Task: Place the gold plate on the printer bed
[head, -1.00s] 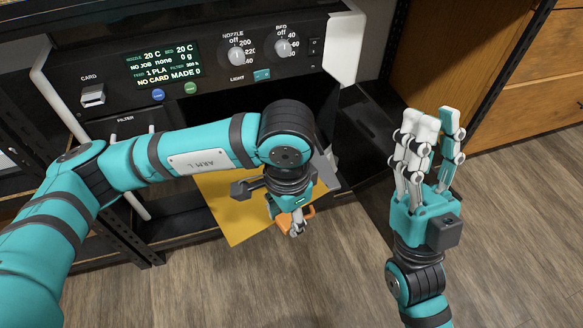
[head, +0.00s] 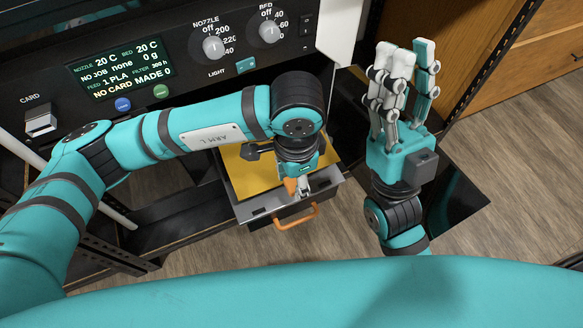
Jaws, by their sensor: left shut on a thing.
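The gold plate (head: 247,178) shows in the head view under my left forearm, over a grey pulled-out bed or tray (head: 255,212) with an orange handle (head: 296,218). The plate looks within the tray's outline. I cannot tell whether it rests flat or is held just above. My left gripper (head: 302,190) points down at the plate's front right and is shut, seemingly on the plate's edge; an orange bit shows beside its fingers. The wrist hides part of the plate. My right gripper (head: 405,75) is empty, fingers pointing up and apart, right of the tray.
The printer's dark panel (head: 170,60) with knobs, screen and card slot stands behind my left arm. A black rack post (head: 488,60) and wooden cabinet (head: 465,40) are at the right. Wood floor (head: 490,150) lies open at the right.

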